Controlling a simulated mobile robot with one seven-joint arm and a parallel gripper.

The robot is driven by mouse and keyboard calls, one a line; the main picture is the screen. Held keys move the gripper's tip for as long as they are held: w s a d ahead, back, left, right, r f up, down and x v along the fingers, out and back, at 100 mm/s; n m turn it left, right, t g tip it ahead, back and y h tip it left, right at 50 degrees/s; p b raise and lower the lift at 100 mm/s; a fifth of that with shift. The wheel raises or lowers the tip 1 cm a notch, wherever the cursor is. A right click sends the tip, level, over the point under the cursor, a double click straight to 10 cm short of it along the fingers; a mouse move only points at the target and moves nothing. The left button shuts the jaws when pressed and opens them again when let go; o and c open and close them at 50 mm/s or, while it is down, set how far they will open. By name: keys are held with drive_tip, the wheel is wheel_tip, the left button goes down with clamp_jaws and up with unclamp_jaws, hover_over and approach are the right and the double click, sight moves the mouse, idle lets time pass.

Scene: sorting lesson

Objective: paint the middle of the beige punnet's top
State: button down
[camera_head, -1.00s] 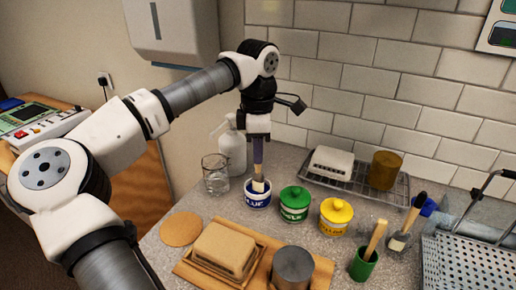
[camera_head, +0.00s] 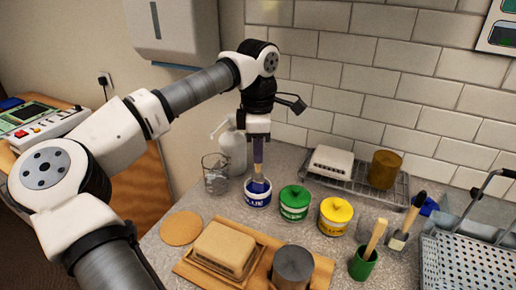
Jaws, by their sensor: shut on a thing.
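The beige punnet (camera_head: 226,249) lies upside down or closed, with its flat top up, on a wooden board (camera_head: 262,263) at the front. I see no paint on its top. My gripper (camera_head: 258,139) points down and is shut on a brush (camera_head: 259,170). The brush is upright, with its lower end at the mouth of the blue paint pot (camera_head: 257,194). Its bristles are now dark blue where they show; the tip is hidden inside the pot.
A glass (camera_head: 215,174) and a soap bottle (camera_head: 233,150) stand left. A grey cylinder (camera_head: 293,267) is beside the punnet. A green cup (camera_head: 363,264) holds another brush.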

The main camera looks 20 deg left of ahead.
drive_tip(key=shift+r+p, duration=2.7)
drive_tip(key=shift+r, duration=0.8)
drive_tip(key=shift+f, duration=0.15)
